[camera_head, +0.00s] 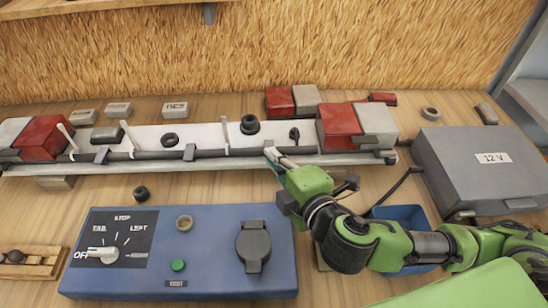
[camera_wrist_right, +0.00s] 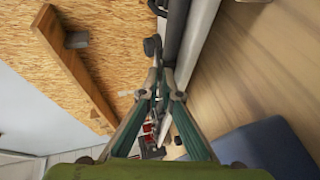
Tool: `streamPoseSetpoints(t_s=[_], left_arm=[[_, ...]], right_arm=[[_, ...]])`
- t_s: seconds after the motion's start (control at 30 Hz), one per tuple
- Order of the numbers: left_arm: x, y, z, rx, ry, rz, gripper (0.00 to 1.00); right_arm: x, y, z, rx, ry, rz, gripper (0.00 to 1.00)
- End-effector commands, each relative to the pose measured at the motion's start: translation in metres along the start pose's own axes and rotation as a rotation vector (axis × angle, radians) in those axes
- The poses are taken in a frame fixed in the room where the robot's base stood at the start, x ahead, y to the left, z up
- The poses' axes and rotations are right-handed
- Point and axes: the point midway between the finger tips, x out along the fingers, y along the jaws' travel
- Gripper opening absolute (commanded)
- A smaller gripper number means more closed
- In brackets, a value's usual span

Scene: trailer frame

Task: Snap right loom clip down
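A white rail (camera_head: 175,135) runs along the bench with a dark loom (camera_head: 160,154) lying along its front side. Thin white upright clips stand at the loom: one on the left (camera_head: 67,138), one in the middle (camera_head: 127,138) and one on the right (camera_head: 225,135). The right clip stands up, left of my right gripper (camera_head: 271,153), apart from it. My right gripper's fingertips are together at the loom and rail; they also show in the right wrist view (camera_wrist_right: 163,75). Nothing is clearly held between them. My left gripper is not in view.
A blue switch panel (camera_head: 210,215) lies in front of the rail. A grey 12 V box (camera_head: 475,165) stands at the right. Red-and-grey lamps (camera_head: 340,125) sit on the rail. A blue bin (camera_head: 405,215) is partly hidden under my right arm.

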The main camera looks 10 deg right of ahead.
Motion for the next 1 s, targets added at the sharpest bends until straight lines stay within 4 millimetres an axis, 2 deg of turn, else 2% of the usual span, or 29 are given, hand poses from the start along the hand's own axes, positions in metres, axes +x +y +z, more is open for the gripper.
streamPoseSetpoints(t_s=[0.03,0.07,0.1,0.67,0.77,1.0], left_arm=[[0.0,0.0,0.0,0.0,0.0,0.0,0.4],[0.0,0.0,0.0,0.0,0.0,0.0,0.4],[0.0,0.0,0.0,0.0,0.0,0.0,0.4],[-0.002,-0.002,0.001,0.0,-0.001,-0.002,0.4],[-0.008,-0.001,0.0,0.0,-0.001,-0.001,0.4],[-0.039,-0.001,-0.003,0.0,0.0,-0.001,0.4]], right_arm=[[0.0,-0.002,0.0,0.002,0.001,-0.006,0.12],[0.0,-0.002,0.0,0.002,0.001,-0.006,0.2],[0.0,-0.002,0.0,0.002,0.0,-0.005,0.22],[0.0,0.001,0.0,0.001,0.0,-0.004,0.22],[0.0,0.005,0.0,0.007,0.0,-0.018,0.22],[0.001,0.017,0.001,0.044,-0.001,-0.11,0.22]])
